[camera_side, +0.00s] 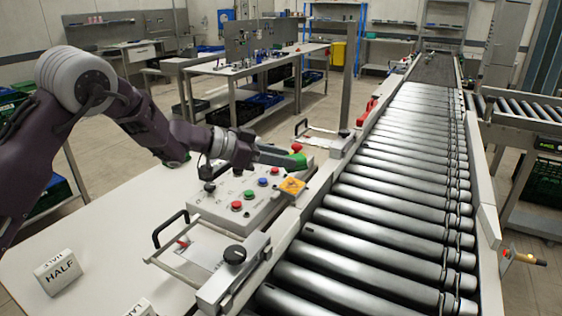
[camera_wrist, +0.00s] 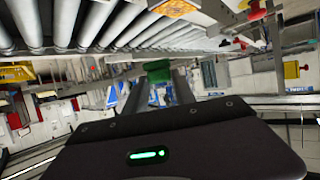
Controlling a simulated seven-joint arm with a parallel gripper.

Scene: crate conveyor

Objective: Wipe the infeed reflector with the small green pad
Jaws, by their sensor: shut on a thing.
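My gripper (camera_side: 286,158) is shut on the small green pad (camera_side: 299,160) and holds it above the button panel, beside the conveyor. In the wrist view the green pad (camera_wrist: 158,72) shows between the fingertips (camera_wrist: 160,86). An orange square plate (camera_side: 291,187) stands at the panel's conveyor-side edge, just below and in front of the pad in the side view. It looks like the reflector; I cannot read its markings. The plate also shows at the top of the wrist view (camera_wrist: 175,8). The pad appears apart from it.
The button panel (camera_side: 229,212) carries red, green and blue buttons and dark knobs. A black-handled frame (camera_side: 190,262) lies in front, and another frame (camera_side: 318,138) lies behind. The roller conveyor (camera_side: 385,190) runs empty along the right. A "HALF" block (camera_side: 58,272) stands on the white table.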

